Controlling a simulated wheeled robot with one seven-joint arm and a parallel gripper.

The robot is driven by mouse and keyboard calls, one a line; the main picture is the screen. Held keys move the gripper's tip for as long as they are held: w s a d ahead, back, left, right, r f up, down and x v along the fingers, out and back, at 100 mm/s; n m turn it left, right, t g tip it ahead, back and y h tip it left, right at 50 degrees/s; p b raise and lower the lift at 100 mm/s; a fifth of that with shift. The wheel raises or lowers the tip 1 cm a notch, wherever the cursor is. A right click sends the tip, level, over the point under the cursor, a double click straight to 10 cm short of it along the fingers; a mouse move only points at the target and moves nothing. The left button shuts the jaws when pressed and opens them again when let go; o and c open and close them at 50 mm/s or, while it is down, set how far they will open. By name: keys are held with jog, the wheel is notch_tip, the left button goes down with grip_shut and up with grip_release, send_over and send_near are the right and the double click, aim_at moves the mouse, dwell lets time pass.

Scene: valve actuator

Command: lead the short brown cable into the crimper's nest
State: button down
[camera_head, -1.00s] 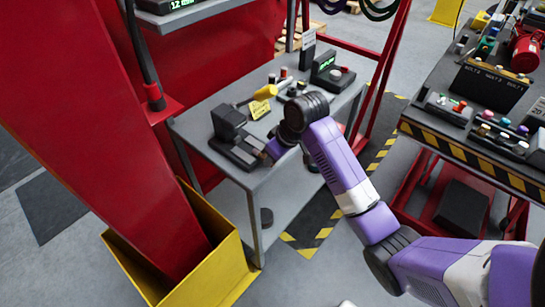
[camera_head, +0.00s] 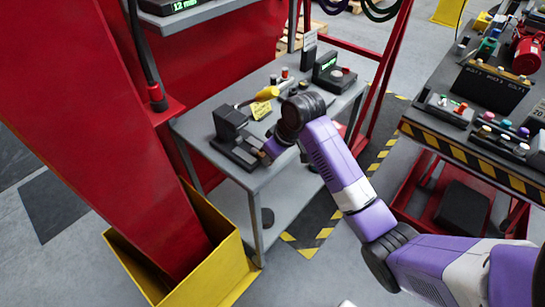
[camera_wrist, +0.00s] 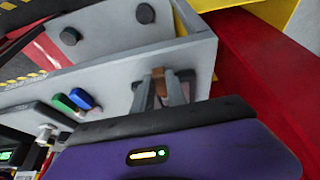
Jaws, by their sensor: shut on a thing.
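My gripper (camera_wrist: 167,88) is shut on a small brown piece, which I take for the short brown cable (camera_wrist: 160,78); it shows between the fingertips in the wrist view. In the head view my gripper (camera_head: 266,156) is low over the grey table, at the right end of a dark device with an upright block, likely the crimper (camera_head: 232,125). Whether the cable touches the device or its nest cannot be told. The cable is too small to make out in the head view.
A yellow-handled tool (camera_head: 266,93) and a yellow note (camera_head: 261,110) lie behind the dark device. A box with a green display (camera_head: 327,68) stands at the table's back. A red post (camera_head: 105,130) rises left of the table (camera_head: 290,180). The table's front right is clear.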

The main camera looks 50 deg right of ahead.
jog(key=shift+w, duration=1.6)
jog(key=c, duration=1.3)
grip_release()
jog(key=shift+o, duration=0.2)
jog(key=shift+a, duration=0.1)
jog(key=v, duration=0.8)
jog(key=shift+w, duration=0.1)
